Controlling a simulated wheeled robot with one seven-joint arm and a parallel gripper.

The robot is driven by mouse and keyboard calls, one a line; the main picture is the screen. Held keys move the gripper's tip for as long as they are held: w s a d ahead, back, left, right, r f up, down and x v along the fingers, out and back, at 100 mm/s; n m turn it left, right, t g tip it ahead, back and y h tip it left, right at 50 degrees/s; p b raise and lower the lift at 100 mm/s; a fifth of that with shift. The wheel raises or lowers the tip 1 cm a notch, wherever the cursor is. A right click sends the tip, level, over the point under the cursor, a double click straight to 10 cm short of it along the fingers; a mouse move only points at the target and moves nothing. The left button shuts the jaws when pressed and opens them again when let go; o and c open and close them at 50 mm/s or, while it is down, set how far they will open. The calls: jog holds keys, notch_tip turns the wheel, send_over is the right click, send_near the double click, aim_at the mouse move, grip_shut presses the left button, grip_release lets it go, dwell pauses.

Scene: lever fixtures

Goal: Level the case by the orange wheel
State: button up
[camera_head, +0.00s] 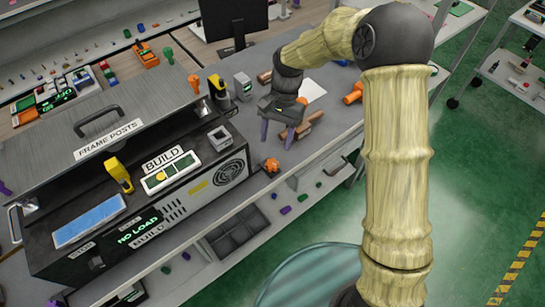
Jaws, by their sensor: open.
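The dark case (190,212) stands on the grey workbench at the left, with "NO LOAD" and "BUILD" on its front. Its slant from level is too small to judge here. A small orange wheel (271,166) sits low by the case's right end, near the bench's front edge. My gripper (276,138) points down above and just behind the wheel in the picture, its two purple fingers apart. Nothing shows between the fingers, and they appear clear of the wheel. The exact gap in depth cannot be told.
A raised "FRAME POSTS" panel (105,135) with a black handle lies behind. Brown blocks (305,128) and an orange part (353,93) lie right of my gripper.

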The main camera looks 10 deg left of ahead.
aim_at(271, 162)
jog(key=x, duration=0.7)
jog(key=shift+s+f, duration=0.1)
jog(key=shift+f, duration=0.2)
jog(key=c, duration=1)
jog(key=shift+o, duration=0.2)
jog(key=shift+r+n+p, duration=0.15)
jog(key=shift+n+p, duration=0.35)
jog(key=n+h+p, duration=0.1)
jog(key=n, duration=0.2)
jog(key=shift+a+h, duration=0.15)
jog(key=shift+h, duration=0.15)
jog(key=shift+a+n+t+h+p, duration=0.1)
jog(key=shift+n+t+h+p, duration=0.25)
jog(key=shift+n, duration=0.9)
jog(key=shift+a+n+t+h+p, duration=0.2)
jog(key=shift+n+h, duration=0.25)
jog(key=shift+n, duration=0.8)
jog(key=shift+d, duration=0.15)
